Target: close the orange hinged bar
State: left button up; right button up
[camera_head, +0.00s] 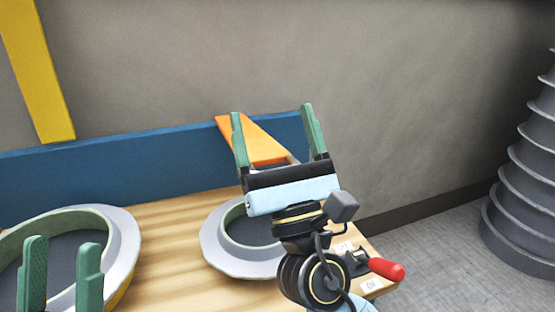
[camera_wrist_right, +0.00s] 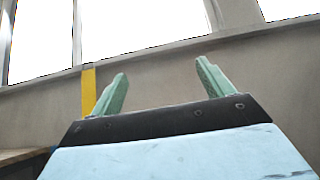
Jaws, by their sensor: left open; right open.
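The orange hinged bar (camera_head: 258,142) stands out above the back of the wooden table in the head view, sloping from upper left to lower right. Its lower right end and hinge are partly hidden behind my right gripper. My right gripper (camera_head: 271,112) is open, with its fingers pointing up and the bar showing between them from this angle. I cannot tell whether it touches the bar. The right wrist view shows the same open gripper (camera_wrist_right: 162,68) with nothing between its fingers; the bar is not in that view. My left gripper (camera_head: 62,244) is open and empty at the lower left.
A round grey mould (camera_head: 215,246) lies under my right gripper, and a larger one (camera_head: 122,235) lies behind my left gripper. A red-handled clamp (camera_head: 385,269) sits at the table's right corner. A blue panel (camera_head: 120,172) runs behind the wooden table (camera_head: 165,240).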

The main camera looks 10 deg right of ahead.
notch_tip(320, 180, down, 15)
jog(key=s+b, duration=0.1)
jog(key=b, duration=0.1)
jog(key=shift+s, duration=0.25)
dwell(1.2)
jog(key=shift+d+f, duration=0.1)
jog(key=p+v, duration=0.1)
jog(key=v, duration=1.2)
jog(key=shift+s, duration=0.2)
